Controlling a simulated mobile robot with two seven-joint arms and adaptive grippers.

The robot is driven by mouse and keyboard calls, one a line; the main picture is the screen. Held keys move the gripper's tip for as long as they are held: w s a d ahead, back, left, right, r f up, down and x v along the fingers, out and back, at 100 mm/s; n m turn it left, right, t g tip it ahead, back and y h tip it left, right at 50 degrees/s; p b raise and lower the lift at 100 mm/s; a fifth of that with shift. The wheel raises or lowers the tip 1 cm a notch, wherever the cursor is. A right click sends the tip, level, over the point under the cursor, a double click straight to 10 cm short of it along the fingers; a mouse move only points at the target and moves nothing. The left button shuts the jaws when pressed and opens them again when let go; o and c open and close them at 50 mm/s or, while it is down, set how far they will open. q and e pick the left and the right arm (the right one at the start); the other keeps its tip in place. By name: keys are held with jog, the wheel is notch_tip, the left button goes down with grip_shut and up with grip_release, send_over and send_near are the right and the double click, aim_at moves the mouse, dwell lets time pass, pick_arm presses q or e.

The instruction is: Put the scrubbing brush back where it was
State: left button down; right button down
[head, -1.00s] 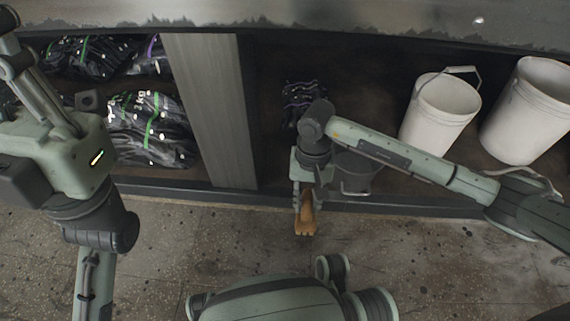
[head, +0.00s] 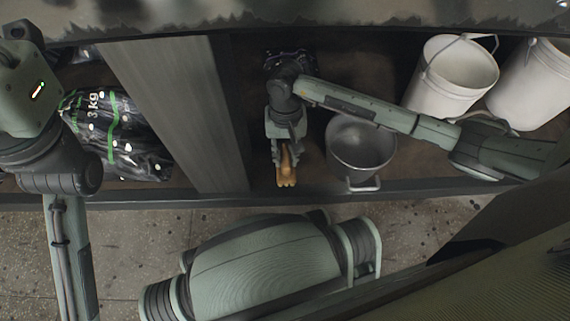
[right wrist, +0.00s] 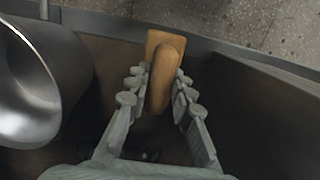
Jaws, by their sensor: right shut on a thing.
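The scrubbing brush (head: 287,172) has a tan wooden body. My right gripper (head: 285,150) is shut on it and holds it over the dark shelf (head: 240,200), near the front edge, between the grey divider and a metal pot. In the right wrist view the brush (right wrist: 165,72) sits between the two fingers of the gripper (right wrist: 160,85). Whether the brush touches the shelf I cannot tell. My left arm is at the left of the head view, but its gripper fingers do not show.
A metal pot (head: 361,148) stands just right of the brush; it also shows in the right wrist view (right wrist: 28,90). A grey divider (head: 172,105) is to the left, with black bags (head: 118,140) beyond. White buckets (head: 455,75) stand at the right. A dark bundle (head: 290,60) lies behind.

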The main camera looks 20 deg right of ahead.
jog(key=shift+w+f+b, duration=0.1)
jog(key=shift+f+b, duration=0.65)
jog(key=shift+f, duration=1.65)
jog(key=c, duration=1.3)
grip_release()
jog(key=shift+r, duration=0.15)
jog(key=r+p, duration=0.1)
jog(key=r, duration=0.3)
jog(key=w+r+p, duration=0.1)
jog(key=r, duration=0.3)
jog(key=r+p, duration=0.1)
jog(key=r, duration=0.3)
jog(key=shift+w+d+p, duration=0.15)
jog(key=shift+p, duration=0.25)
